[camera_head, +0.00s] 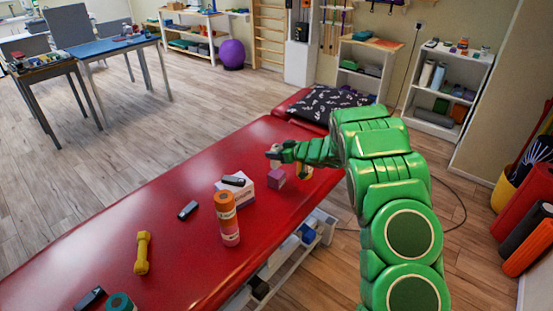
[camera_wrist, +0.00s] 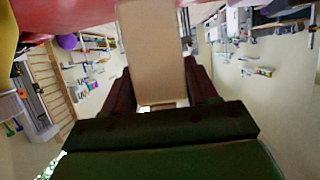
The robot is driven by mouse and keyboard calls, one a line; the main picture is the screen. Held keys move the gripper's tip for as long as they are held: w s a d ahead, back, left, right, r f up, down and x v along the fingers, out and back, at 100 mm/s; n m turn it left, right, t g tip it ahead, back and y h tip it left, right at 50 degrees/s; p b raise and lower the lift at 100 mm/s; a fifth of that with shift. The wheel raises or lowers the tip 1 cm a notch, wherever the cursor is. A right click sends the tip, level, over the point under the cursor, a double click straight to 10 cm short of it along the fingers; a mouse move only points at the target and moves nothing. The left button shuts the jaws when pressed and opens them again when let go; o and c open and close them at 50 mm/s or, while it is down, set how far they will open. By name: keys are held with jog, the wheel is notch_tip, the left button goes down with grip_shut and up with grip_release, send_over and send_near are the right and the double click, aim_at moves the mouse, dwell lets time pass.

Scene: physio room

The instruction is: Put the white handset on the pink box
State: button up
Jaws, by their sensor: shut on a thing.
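My gripper (camera_head: 277,154) is over the far part of the red treatment table, shut on the white handset (camera_wrist: 150,45). In the wrist view the handset is a pale, cream-looking bar between the two dark fingers. In the head view only a small pale bit shows at the fingertips. The pink box (camera_head: 277,179), a small purplish-pink block, stands on the table just below the gripper in the picture. The handset appears to be above the table; its exact height over the box cannot be told.
A white box (camera_head: 247,195) with a dark device (camera_head: 233,181) on it stands left of the pink box. A yellow item (camera_head: 305,173) is on its right.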

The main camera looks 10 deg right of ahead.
jog(key=shift+w+f, duration=0.15)
jog(key=shift+f, duration=1.6)
jog(key=shift+f, duration=0.1)
jog(key=o, duration=1.1)
jog(key=v, duration=1.2)
